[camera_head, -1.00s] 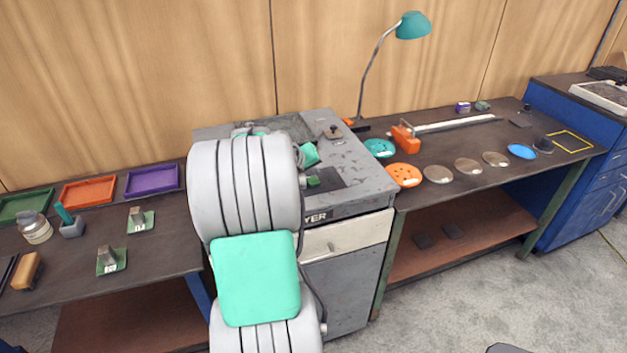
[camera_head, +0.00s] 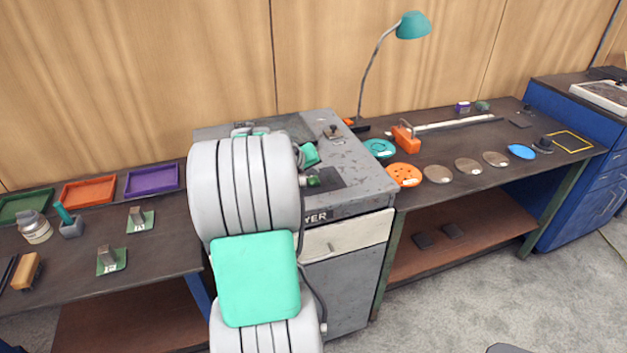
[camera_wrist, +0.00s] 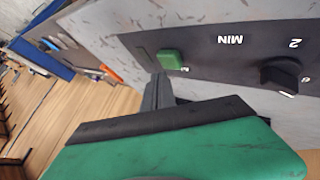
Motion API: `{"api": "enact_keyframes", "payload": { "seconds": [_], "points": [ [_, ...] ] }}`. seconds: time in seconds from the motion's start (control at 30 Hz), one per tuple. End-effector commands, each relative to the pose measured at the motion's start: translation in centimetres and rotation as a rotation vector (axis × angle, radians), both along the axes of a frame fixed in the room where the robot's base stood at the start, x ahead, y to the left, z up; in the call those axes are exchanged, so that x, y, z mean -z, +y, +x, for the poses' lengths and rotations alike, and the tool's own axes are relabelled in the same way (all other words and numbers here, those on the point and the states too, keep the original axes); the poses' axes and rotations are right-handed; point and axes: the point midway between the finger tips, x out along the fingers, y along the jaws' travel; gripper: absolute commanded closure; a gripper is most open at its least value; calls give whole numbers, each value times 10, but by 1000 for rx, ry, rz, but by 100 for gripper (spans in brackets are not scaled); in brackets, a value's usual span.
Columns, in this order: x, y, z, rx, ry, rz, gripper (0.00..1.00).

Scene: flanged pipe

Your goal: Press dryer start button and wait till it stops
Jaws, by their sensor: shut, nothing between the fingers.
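The grey dryer (camera_head: 358,178) stands between two benches, with my arm in front of much of it. In the wrist view, its dark control panel (camera_wrist: 225,58) carries a green button (camera_wrist: 171,60) and a black knob (camera_wrist: 279,75) with numbers around it. My gripper (camera_wrist: 157,92) is shut and empty, with its tips close beside the green button. I cannot tell whether they touch it. In the head view, my arm hides most of the gripper and panel; a small green part (camera_head: 313,181) shows at the panel's edge.
The left bench (camera_head: 165,240) holds coloured trays, a jar (camera_head: 36,228) and small blocks. The right bench (camera_head: 470,190) holds several discs, an orange tool (camera_head: 405,138) and a teal lamp (camera_head: 412,26). Open floor (camera_head: 450,300) lies in front of the right bench.

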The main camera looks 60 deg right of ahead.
Motion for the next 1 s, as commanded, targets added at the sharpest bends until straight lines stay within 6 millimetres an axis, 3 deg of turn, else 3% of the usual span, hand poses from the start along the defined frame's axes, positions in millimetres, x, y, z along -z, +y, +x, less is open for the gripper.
{"api": "enact_keyframes", "payload": {
  "seconds": [1.0],
  "points": [
    [14, 0, 0, 0, 0, 0, 100]
  ]
}}
